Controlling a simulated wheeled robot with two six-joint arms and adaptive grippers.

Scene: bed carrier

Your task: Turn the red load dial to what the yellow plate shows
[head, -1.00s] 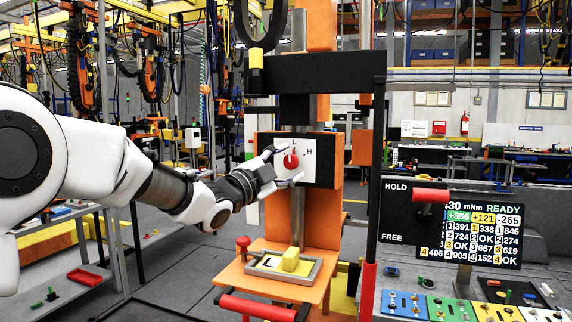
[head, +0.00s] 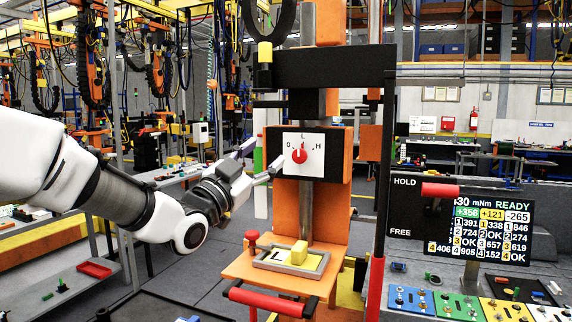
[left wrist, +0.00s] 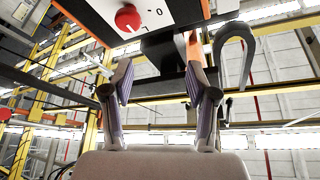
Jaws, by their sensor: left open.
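The red load dial (head: 300,156) sits on a white face marked 0, L and H, on a dark box on the orange column. The dial also shows in the left wrist view (left wrist: 128,17), at the top. My right gripper is out of view.
A black crossbeam (head: 330,66) passes above the dial, with a black post (head: 385,170) at right. A red knob (head: 252,240) and a red bar (head: 265,302) are at the shelf's left and front. A display (head: 490,232) stands at right.

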